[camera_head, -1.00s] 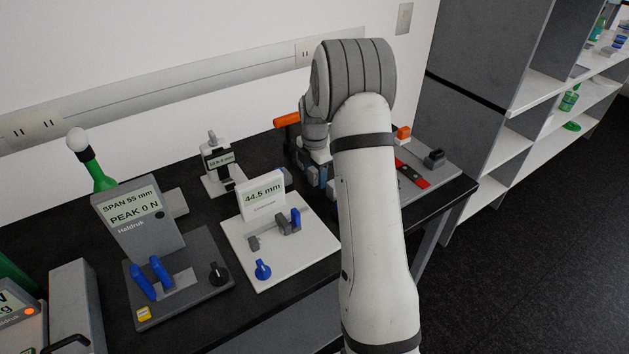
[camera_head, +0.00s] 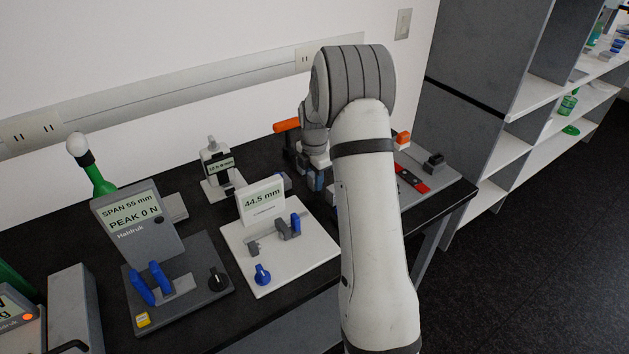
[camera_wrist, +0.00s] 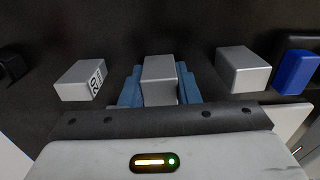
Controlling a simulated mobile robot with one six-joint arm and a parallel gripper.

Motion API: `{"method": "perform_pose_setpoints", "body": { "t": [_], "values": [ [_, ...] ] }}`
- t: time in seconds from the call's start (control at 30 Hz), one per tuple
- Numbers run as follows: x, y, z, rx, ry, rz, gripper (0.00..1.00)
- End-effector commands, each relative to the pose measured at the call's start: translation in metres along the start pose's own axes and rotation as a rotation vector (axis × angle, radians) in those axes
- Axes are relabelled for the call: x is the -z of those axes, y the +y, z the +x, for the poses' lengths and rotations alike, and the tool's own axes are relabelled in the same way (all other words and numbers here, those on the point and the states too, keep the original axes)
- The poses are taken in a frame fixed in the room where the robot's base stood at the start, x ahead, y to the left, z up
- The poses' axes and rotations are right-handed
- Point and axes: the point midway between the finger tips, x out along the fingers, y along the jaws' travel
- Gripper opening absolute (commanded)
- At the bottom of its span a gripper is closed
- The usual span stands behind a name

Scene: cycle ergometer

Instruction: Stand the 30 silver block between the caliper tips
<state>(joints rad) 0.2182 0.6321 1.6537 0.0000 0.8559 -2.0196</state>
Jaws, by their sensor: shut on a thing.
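My gripper (camera_wrist: 159,88) has blue fingers shut on a plain silver block (camera_wrist: 159,68), seen in the middle of the wrist view. No number shows on its visible faces. In the head view my gripper (camera_head: 315,181) is low over the black bench, behind and right of the caliper stand, partly hidden by my arm. The white caliper stand (camera_head: 238,238) reads 44.5 mm. Its grey tip (camera_head: 254,248) and the dark slider (camera_head: 284,231) with a blue handle (camera_head: 296,222) are apart, with no block seen between them.
The wrist view shows a silver block marked 20 (camera_wrist: 80,80) left of my gripper. Another silver block (camera_wrist: 243,70) stands right, beside a blue part (camera_wrist: 297,72). A grey force gauge (camera_head: 140,222) stands left of the caliper, and a small gauge (camera_head: 216,164) behind it.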

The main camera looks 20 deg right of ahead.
Motion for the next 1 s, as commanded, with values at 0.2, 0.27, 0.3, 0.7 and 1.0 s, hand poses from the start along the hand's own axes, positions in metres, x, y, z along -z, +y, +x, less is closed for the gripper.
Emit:
{"method": "perform_pose_setpoints", "body": {
  "t": [0.2, 0.27, 0.3, 0.7, 1.0],
  "values": [
    [0.0, 0.0, -0.001, -0.001, 0.0, 0.0, 0.06],
    [0.0, 0.0, -0.001, -0.001, 0.0, 0.0, 0.06],
    [0.0, 0.0, -0.003, -0.001, 0.0, 0.0, 0.06],
    [0.0, 0.001, -0.033, -0.002, -0.001, -0.001, 0.06],
    [0.0, 0.001, -0.057, -0.002, -0.001, -0.001, 0.06]
  ]
}}
